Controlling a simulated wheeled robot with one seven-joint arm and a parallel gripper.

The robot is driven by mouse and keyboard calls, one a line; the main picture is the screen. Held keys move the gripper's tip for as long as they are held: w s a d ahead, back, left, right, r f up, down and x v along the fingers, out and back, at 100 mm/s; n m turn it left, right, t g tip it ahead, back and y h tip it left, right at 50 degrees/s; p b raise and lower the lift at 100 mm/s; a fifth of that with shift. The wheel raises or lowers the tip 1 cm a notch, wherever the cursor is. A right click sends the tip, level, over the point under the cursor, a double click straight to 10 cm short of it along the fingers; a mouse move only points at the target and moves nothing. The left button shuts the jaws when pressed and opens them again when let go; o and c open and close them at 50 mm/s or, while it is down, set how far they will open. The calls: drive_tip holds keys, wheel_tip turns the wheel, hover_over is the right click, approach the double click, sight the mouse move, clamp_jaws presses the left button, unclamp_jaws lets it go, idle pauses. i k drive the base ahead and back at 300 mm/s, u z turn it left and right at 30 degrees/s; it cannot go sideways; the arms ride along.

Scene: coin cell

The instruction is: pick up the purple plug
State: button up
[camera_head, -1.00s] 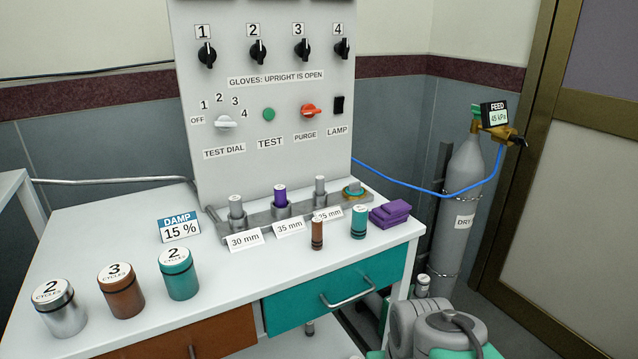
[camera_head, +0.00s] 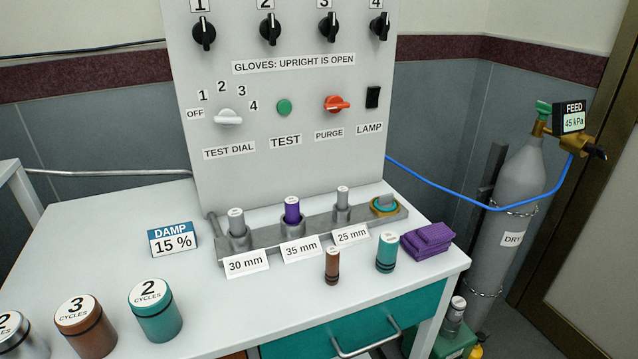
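The purple plug (camera_head: 292,211) stands upright in the middle socket of the grey rack (camera_head: 318,228), behind the 35 mm label (camera_head: 301,250). Its upper part shows with a pale top; its lower part is hidden in the socket. A grey plug (camera_head: 237,222) stands to its left behind the 30 mm label, and a thinner grey plug (camera_head: 342,198) to its right behind the 25 mm label. My gripper is not in view.
A brown plug (camera_head: 332,266) and a teal plug (camera_head: 387,252) stand in front of the rack, near folded purple cloths (camera_head: 427,241). The control panel (camera_head: 300,110) rises close behind the rack. Several lidded jars, including a teal one (camera_head: 155,312), stand at front left.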

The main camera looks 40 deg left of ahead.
sight(292, 209)
drive_tip(key=z, duration=0.05)
drive_tip(key=i, duration=0.15)
drive_tip(key=u, duration=1.45)
